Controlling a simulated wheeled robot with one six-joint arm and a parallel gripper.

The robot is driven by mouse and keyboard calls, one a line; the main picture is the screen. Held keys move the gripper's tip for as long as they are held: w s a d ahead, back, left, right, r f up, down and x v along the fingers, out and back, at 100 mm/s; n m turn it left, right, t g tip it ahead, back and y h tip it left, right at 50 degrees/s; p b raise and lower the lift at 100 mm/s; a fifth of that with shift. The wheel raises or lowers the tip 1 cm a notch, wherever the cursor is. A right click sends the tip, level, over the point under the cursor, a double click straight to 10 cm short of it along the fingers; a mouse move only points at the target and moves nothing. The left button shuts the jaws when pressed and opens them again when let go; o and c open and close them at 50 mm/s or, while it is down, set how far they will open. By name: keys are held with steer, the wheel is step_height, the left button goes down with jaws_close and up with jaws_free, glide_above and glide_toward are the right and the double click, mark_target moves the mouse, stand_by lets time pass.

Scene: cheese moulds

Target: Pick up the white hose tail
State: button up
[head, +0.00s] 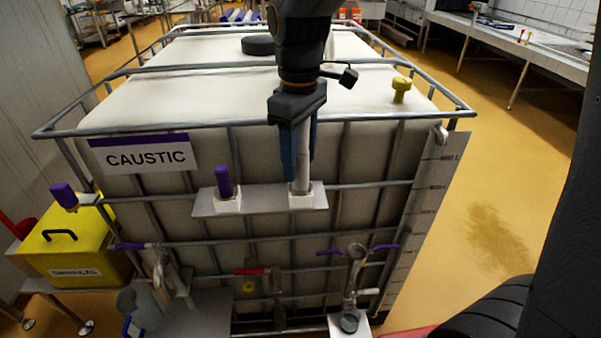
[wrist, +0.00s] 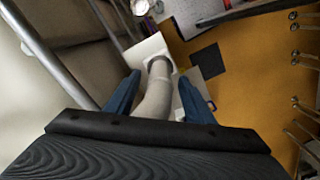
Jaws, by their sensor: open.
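The white hose tail (head: 302,155) stands upright in a white holder (head: 307,202) at the right end of a small shelf on the front of the caged tank. In the wrist view the hose tail (wrist: 155,95) runs from the holder (wrist: 147,48) up between my fingers. My gripper (head: 299,165) points down over it from above. In the wrist view its two blue fingers (wrist: 155,95) are open, one on each side of the hose tail. I cannot tell whether either finger touches it.
A purple-topped piece (head: 223,182) stands in the left holder on the same shelf (head: 262,202). Cage bars (head: 250,123) run close behind my gripper. A valve with purple handles (head: 356,255) hangs below right. A yellow case (head: 70,250) sits at left.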

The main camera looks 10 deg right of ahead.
steer(key=shift+f, duration=1.4)
jaws_close()
steer(key=shift+r, duration=0.1)
